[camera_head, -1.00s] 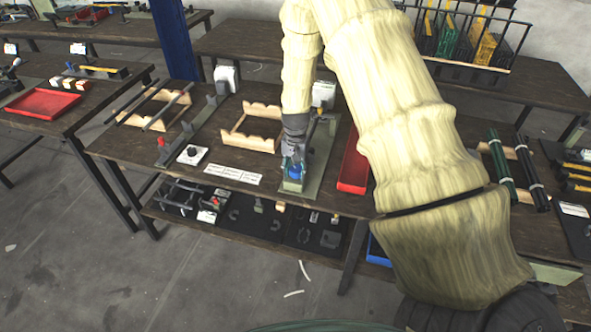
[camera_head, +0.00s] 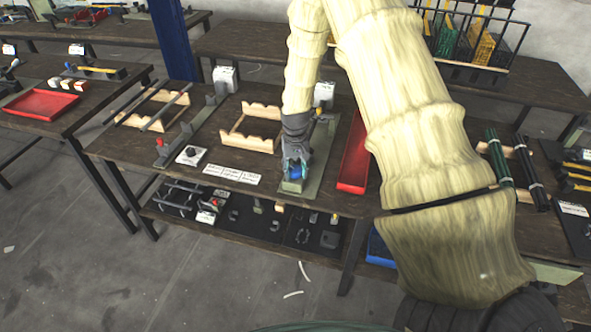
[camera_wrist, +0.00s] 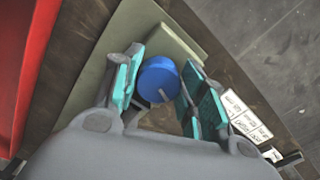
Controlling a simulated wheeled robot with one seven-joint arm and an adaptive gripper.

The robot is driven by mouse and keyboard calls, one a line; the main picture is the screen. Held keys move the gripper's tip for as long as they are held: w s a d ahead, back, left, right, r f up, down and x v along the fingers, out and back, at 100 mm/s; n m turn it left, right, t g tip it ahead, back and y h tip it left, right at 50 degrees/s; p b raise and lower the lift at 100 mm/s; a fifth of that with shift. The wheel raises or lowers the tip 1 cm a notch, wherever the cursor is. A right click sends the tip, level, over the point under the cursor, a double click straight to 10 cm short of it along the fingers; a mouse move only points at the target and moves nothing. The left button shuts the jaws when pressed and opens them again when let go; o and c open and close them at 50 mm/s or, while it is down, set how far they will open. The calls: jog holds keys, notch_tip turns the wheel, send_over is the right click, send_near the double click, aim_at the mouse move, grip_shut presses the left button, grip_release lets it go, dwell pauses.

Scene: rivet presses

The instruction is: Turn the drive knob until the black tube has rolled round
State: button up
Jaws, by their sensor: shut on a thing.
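The blue drive knob (camera_wrist: 160,80) is a round cap with a pale mark near its lower edge. It stands over a pale green base plate (camera_wrist: 125,45). My gripper (camera_wrist: 157,86) is shut on the knob, with a teal pad on either side. In the head view my gripper (camera_head: 296,165) points down at the knob (camera_head: 295,172), near the front end of the long green plate (camera_head: 322,150). My arm hides part of this fixture. I cannot make out a black tube on it.
A red tray (camera_head: 353,160) is close on the right of the fixture. A wooden cradle (camera_head: 250,138) and white labels (camera_head: 232,174) are on its left. Dark rods (camera_head: 165,108) lie on a frame farther left. Banded green and black tubes (camera_head: 530,172) lie at far right.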

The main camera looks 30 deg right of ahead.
aim_at(295, 170)
jog(key=o, duration=1)
jog(key=shift+o, duration=0.2)
jog(key=shift+r, duration=0.1)
notch_tip(295, 170, up, 12)
dwell(0.4)
